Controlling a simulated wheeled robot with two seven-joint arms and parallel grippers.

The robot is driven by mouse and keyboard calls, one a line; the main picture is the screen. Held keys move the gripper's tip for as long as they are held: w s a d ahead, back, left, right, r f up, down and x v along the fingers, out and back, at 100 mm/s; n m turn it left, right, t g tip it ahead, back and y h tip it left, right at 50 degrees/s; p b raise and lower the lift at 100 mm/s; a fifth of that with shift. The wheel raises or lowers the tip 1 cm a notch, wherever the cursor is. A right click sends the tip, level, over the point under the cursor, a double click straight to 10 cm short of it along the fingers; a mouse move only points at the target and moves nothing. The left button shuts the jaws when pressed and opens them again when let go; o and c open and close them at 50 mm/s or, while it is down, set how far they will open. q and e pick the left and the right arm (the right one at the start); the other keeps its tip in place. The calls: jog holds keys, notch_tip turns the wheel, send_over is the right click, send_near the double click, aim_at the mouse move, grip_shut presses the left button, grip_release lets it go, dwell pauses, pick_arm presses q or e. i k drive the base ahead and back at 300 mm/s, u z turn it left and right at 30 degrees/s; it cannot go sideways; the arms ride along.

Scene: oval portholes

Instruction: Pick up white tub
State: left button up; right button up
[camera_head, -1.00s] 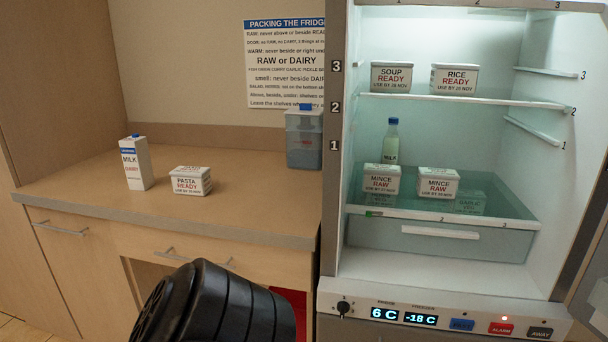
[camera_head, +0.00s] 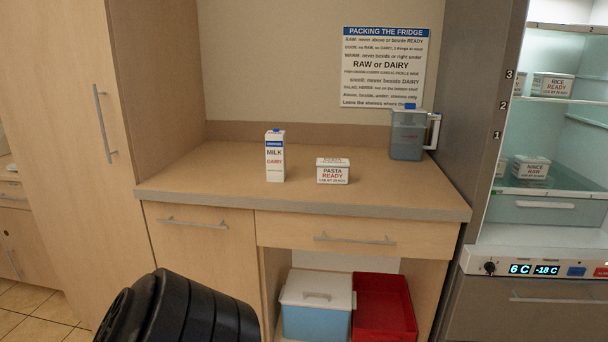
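A white tub (camera_head: 333,171) labelled PASTA READY stands on the wooden counter, just right of the milk carton. Other white tubs are in the fridge: RICE READY (camera_head: 552,86) on the upper shelf and MINCE RAW (camera_head: 531,167) on the lower shelf, with another tub partly cut off by the fridge's side wall. A black ribbed part of my own arm shows at the bottom. Neither gripper is in view.
The counter (camera_head: 230,185) is mostly clear. A milk carton (camera_head: 275,156) and a grey-blue jug (camera_head: 408,135) stand on it. A cool box (camera_head: 316,305) and red crate (camera_head: 384,306) sit below. The fridge stands open at right.

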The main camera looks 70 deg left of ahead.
aim_at(329, 171)
jog(key=u, duration=1.75)
